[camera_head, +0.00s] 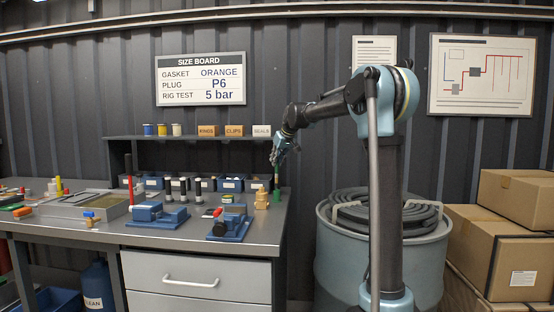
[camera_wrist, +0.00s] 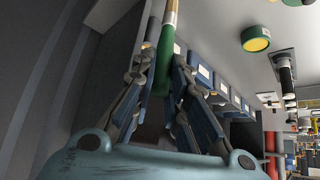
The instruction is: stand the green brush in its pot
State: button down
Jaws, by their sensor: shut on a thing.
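My gripper (camera_wrist: 160,75) is shut on the green brush (camera_wrist: 164,65). In the wrist view, its green part lies between the fingers and a tan, thinner part runs out past the fingertips to the top edge. In the head view, my gripper (camera_head: 279,157) points down above the right end of the bench. A small green thing (camera_head: 277,195) stands directly below it, in line with the brush; it is too small to tell whether this is the pot or part of the brush. The brush's far end is out of the wrist view.
A stepped tan block (camera_head: 262,199) stands just left of the green thing. Blue bins (camera_head: 231,185) line the back of the bench (camera_head: 262,235). A green round piece with a yellowish face (camera_wrist: 255,39) shows in the wrist view. A grey-blue drum (camera_head: 335,250) stands right of the bench.

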aim_at(277, 171)
jog(key=shift+f, duration=3.3)
jog(key=c, duration=1.5)
grip_release()
jog(key=shift+s, duration=0.1)
jog(key=v, duration=1.1)
jog(key=shift+s+d+r, duration=0.1)
jog(key=shift+d+r, duration=0.05)
jog(key=shift+r, duration=0.2)
